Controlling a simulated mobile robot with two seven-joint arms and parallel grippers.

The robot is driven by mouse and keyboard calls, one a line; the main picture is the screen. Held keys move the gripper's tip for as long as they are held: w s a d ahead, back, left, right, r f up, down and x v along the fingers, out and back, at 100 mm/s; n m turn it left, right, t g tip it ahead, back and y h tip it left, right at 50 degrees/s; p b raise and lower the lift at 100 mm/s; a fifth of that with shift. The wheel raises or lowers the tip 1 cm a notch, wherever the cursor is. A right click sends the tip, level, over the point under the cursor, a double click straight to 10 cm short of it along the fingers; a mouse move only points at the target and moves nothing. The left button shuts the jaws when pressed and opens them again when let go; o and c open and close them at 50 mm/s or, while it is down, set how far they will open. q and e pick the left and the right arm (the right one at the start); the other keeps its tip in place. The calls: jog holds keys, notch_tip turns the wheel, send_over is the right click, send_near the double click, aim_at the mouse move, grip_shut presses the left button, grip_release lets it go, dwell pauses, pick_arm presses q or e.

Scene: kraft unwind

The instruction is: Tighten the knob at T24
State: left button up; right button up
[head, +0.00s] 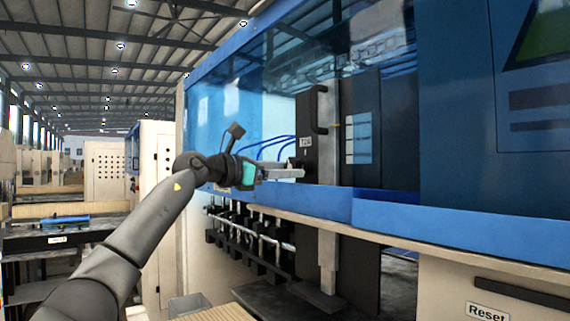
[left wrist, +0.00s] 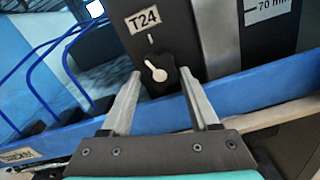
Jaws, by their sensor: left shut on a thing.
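The T24 knob (left wrist: 157,74) is a black block with a white pointer that slants up and to the left. It sits on a dark panel (left wrist: 179,32), below the white T24 label (left wrist: 143,20). In the head view, my left gripper (head: 297,173) reaches the T24 panel (head: 328,115) from the left and hides the knob. My right gripper is not in view.
A blue machine ledge (head: 400,212) runs below the panel. Blue hoses (left wrist: 38,70) hang left of it. A dark handle (head: 320,108) stands on the panel. Black clamps on a rail (head: 250,235) lie below the ledge. A Reset label (head: 487,312) is at lower right.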

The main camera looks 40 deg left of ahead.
pick_arm(q)
jog(key=shift+a+m+p, duration=0.1)
jog(key=shift+m+p, duration=0.55)
jog(key=shift+m, duration=1.15)
jog(key=o, duration=1.4)
jog(key=shift+f, duration=0.1)
